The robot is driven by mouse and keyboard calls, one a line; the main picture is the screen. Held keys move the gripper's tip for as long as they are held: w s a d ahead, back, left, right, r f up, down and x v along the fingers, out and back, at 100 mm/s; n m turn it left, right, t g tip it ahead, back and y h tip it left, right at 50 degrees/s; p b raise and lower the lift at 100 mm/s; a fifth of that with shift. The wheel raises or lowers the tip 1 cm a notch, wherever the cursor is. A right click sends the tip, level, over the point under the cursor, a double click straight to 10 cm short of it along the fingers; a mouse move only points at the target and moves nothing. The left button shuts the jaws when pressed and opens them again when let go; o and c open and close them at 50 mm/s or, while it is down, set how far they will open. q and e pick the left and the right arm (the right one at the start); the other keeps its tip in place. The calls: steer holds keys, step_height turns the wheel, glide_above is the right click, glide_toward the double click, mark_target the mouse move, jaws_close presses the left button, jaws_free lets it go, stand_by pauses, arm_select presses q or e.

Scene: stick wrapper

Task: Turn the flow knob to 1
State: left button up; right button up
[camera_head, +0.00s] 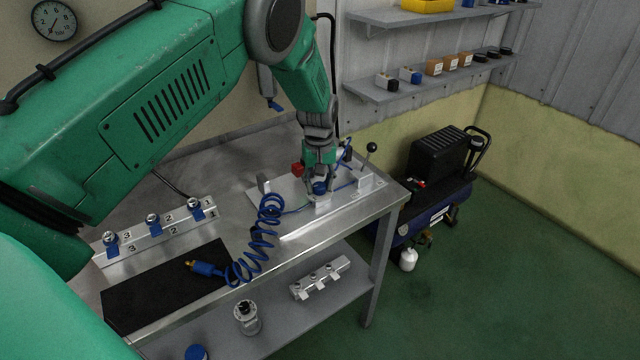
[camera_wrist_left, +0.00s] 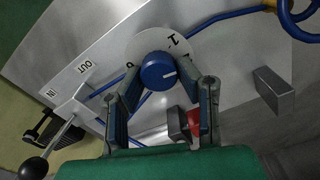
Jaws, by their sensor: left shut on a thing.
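The blue flow knob (camera_head: 320,188) sits on the metal panel on the workbench. In the left wrist view the knob (camera_wrist_left: 156,74) has a white line pointing right. A white dial plate (camera_wrist_left: 147,42) lies behind it, with a "1" above and right of the knob; other dial marks are partly hidden by the fingers. My left gripper (camera_head: 320,178) is over the knob from above. In the wrist view its two fingers (camera_wrist_left: 165,88) stand on either side of the knob, shut on it. My right gripper is not in view.
A black-balled lever (camera_wrist_left: 36,166) stands left of the knob in the wrist view; a red part (camera_wrist_left: 194,121) and a grey block (camera_wrist_left: 273,88) are near. A compressor (camera_head: 425,205) stands right of the bench.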

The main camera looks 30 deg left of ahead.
arm_select(q)
steer(key=n, duration=0.4)
steer(key=shift+s+d+f+n, duration=0.15)
steer(key=shift+s+f+n, duration=0.15)
steer(key=shift+s+f, duration=0.05)
steer(key=shift+d+n, duration=0.1)
steer(key=shift+n, duration=1.4)
steer(key=o, duration=1.1)
steer(key=shift+w, duration=0.1)
steer(key=shift+w+r, duration=0.1)
steer(key=shift+r, duration=0.05)
